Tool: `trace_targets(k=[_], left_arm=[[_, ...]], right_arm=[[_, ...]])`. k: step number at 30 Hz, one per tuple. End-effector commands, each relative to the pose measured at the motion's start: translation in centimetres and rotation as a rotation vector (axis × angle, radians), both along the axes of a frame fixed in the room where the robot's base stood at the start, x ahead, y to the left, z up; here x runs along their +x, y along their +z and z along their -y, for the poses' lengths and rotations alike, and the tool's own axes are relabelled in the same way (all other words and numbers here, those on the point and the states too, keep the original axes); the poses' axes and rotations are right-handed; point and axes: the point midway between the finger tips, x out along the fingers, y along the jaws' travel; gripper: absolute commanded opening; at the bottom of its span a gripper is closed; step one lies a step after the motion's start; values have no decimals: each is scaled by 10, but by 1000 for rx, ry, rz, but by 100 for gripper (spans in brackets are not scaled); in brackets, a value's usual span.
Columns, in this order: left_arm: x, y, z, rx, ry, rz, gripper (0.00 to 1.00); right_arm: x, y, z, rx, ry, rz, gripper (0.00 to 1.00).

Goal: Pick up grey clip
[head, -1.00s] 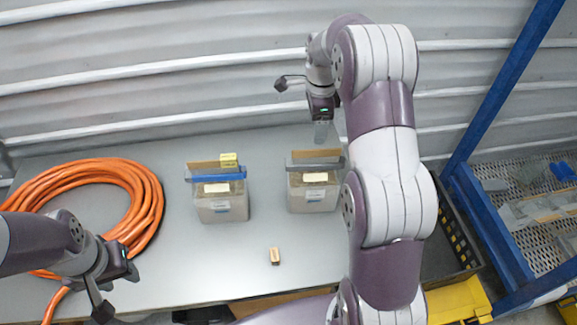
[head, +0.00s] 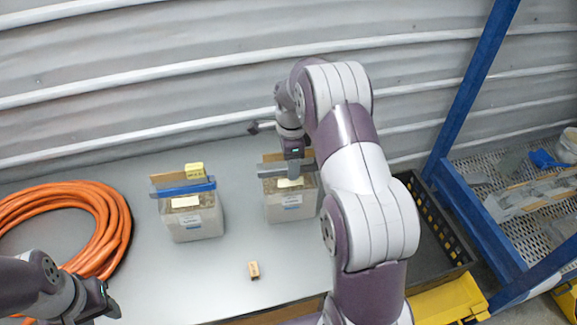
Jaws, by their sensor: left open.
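The grey clip (head: 270,168) lies across the top of the right bag (head: 291,205), in front of its brown upper edge. My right gripper (head: 294,170) points down at the clip from above, over its right half. Its fingers overlap the clip in the picture, so I cannot tell whether they are apart or closed on it. My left gripper (head: 108,308) is open and empty at the bottom left, partly cut off by the frame, far from the clip.
A left bag (head: 194,222) bears a blue clip (head: 187,188) and a yellow block (head: 194,169). An orange hose coil (head: 118,215) lies at left. A small brown block (head: 254,270) sits at the front. A black crate (head: 440,235) and a blue-framed rack stand at right.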

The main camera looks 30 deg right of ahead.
Motion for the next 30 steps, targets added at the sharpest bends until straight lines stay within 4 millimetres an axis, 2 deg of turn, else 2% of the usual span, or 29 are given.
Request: trace_targets(k=[1,3,5,14,17,20,21,24,30], left_arm=[[0,0,0,0,0,0,43],[0,0,0,0,0,0,43],[0,0,0,0,0,0,43],[0,-3,0,0,0,0,43],[0,-12,0,0,0,0,43],[0,2,0,0,0,-1,43],[0,15,0,0,0,-1,43],[0,34,0,0,0,1,43],[0,43,0,0,0,0,43]], right_arm=[[0,0,0,0,0,0,46],[0,0,0,0,0,0,23],[0,0,0,0,0,-1,6],[0,3,0,0,0,0,5],[1,19,0,-2,0,5,5],[1,54,0,-1,0,2,5],[0,70,0,0,0,0,5],[0,91,0,0,0,-1,5],[0,103,0,1,0,-2,5]])
